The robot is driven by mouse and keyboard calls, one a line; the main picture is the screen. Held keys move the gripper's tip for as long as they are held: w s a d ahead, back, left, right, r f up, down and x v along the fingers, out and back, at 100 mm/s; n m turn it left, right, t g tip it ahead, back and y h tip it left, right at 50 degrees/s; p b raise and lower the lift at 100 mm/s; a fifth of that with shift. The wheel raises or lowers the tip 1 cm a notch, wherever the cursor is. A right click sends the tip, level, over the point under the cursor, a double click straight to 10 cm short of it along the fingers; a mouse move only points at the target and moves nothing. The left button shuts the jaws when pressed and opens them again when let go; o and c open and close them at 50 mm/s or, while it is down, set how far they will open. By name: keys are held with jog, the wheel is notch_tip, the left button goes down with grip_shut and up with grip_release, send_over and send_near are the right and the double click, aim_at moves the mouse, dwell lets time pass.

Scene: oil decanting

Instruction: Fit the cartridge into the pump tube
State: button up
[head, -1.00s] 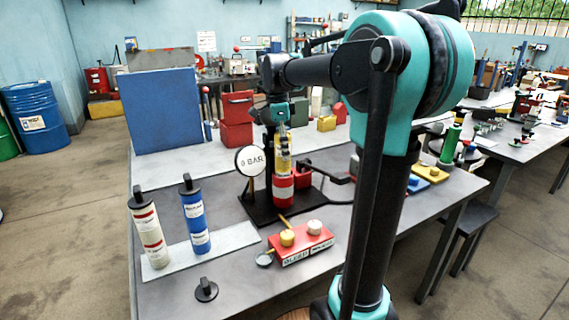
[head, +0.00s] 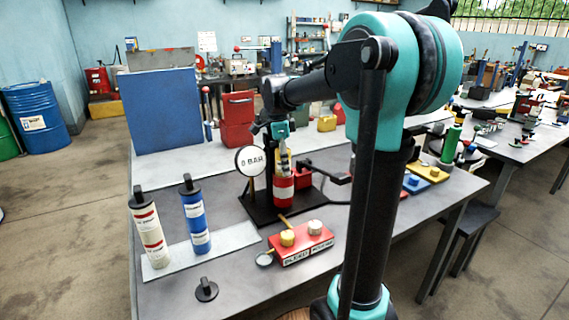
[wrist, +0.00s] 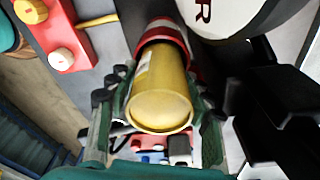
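The pump tube (head: 283,197), red with a white band, stands upright on a black base on the table. In the wrist view its red rim (wrist: 163,32) surrounds one end of the yellow cartridge (wrist: 160,95). The cartridge is partly inside the tube, and its other end sticks out toward the wrist camera. My gripper (head: 283,162) is above the tube. In the wrist view its fingers (wrist: 160,112) flank the cartridge closely on both sides and look shut on it. How deep the cartridge sits is hidden.
A round 0 BAR gauge (head: 251,160) stands close left of the tube. A red block with knobs (head: 302,244) lies in front. White (head: 149,230) and blue (head: 196,217) cartridges stand on a pale plate at left. A black cap (head: 206,289) lies near the front edge.

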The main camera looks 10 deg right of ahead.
jog(key=r, duration=0.4)
jog(key=a+r, duration=0.1)
jog(key=r, duration=0.7)
jog(key=shift+a+r, duration=0.1)
jog(key=shift+a, duration=0.15)
